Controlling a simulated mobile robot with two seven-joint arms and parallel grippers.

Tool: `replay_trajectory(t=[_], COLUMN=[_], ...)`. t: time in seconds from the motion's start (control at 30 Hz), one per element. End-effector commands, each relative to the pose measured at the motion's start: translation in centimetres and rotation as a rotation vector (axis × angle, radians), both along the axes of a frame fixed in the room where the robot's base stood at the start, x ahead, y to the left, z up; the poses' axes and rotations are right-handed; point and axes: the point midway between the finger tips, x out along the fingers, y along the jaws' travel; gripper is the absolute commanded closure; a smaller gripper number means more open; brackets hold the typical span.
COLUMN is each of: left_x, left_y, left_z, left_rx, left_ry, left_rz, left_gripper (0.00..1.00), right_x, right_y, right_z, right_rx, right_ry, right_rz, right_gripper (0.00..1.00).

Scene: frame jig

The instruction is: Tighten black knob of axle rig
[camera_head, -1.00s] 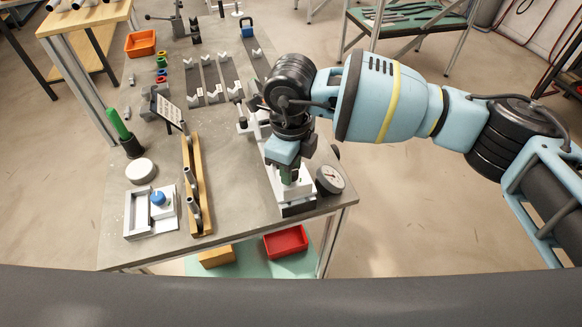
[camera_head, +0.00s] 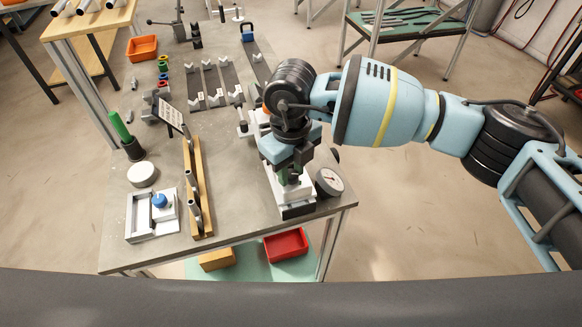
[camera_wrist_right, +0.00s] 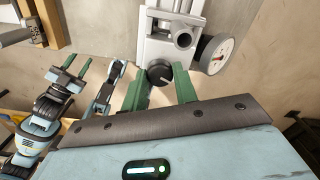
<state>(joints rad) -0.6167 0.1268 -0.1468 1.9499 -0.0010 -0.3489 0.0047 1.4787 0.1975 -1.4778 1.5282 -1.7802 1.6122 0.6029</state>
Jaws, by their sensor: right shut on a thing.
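The white axle rig (camera_head: 298,210) stands at the right front corner of the grey workbench. A round dial gauge (camera_head: 329,181) is on its right side and shows in the right wrist view (camera_wrist_right: 216,54). The black knob (camera_wrist_right: 160,75) lies between the green fingers of my right gripper (camera_wrist_right: 160,88), which is shut on it.
A wooden rail with metal pins (camera_head: 196,190) and a white tray with a blue knob (camera_head: 140,226) are to the rig's left. A green-handled tool (camera_head: 120,127) stands further left. A red bin (camera_head: 286,243) sits below the bench. Bare bench top lies between rail and rig.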

Motion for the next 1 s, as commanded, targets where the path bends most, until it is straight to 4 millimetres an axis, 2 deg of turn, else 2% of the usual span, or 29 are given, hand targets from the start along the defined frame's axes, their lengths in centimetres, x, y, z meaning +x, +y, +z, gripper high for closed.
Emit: replay_trajectory(t=[0.2,0.23,0.37,0.73,1.0], left_x=[0.0,0.0,0.0,0.0,-0.3], left_y=[0.0,0.0,0.0,0.0,0.0], left_z=[0.1,0.1,0.1,0.0,-0.3], left_rx=[0.000,0.000,0.000,-0.001,-0.001], left_ry=[-0.001,-0.001,-0.001,0.001,0.009], left_rz=[0.000,0.000,0.000,0.000,0.000], left_gripper=[0.64,0.64,0.64,0.64,0.64], right_x=[0.1,0.1,0.1,0.1,0.1], right_y=[0.0,0.0,0.0,0.0,0.0], right_z=[0.1,0.1,0.1,0.5,4.4], right_rx=[0.002,0.002,0.001,0.001,0.001], right_ry=[-0.004,-0.004,-0.003,-0.002,-0.004], right_rz=[0.000,0.000,0.001,0.002,0.002], right_gripper=[0.94,0.68,0.51,0.49,0.49])
